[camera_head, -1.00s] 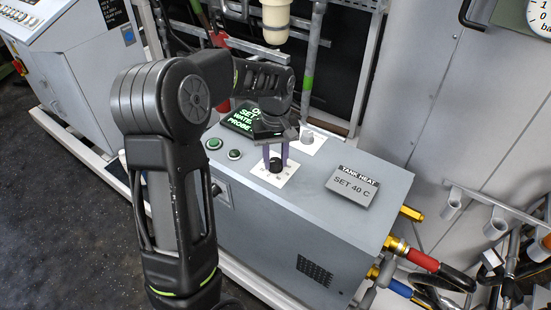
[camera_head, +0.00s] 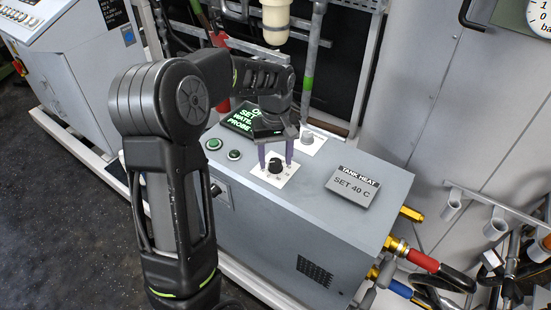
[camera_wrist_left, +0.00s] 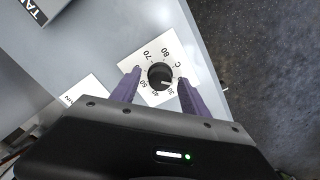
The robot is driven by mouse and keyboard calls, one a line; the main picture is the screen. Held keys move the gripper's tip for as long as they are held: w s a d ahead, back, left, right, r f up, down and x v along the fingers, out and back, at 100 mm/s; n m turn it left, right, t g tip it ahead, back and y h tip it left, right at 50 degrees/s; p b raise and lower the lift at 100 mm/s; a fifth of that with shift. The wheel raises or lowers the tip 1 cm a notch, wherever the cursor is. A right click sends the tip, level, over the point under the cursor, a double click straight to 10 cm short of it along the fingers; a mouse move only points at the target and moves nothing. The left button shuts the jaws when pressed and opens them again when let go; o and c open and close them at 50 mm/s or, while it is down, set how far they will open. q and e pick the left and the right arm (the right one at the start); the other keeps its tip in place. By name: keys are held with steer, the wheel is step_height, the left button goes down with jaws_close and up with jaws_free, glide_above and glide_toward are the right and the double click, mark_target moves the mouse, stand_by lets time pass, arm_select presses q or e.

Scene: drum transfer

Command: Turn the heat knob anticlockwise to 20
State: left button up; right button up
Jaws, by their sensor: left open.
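The heat knob (camera_head: 275,165) is a small black round knob on a white dial plate (camera_head: 287,177) on top of the grey cabinet. In the left wrist view the knob (camera_wrist_left: 160,76) carries a white mark that points near the 30 on the printed scale. My left gripper (camera_head: 276,153) is open just above the knob. Its two purple fingers stand on either side of it with gaps, not visibly touching it. My right gripper is not in view.
Two green buttons (camera_head: 214,144) and a lit display (camera_head: 240,122) are to the left.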

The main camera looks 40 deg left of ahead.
mark_target(275, 162)
arm_select(q)
step_height(275, 162, up, 7)
steer(key=shift+r, duration=0.15)
stand_by(0.7)
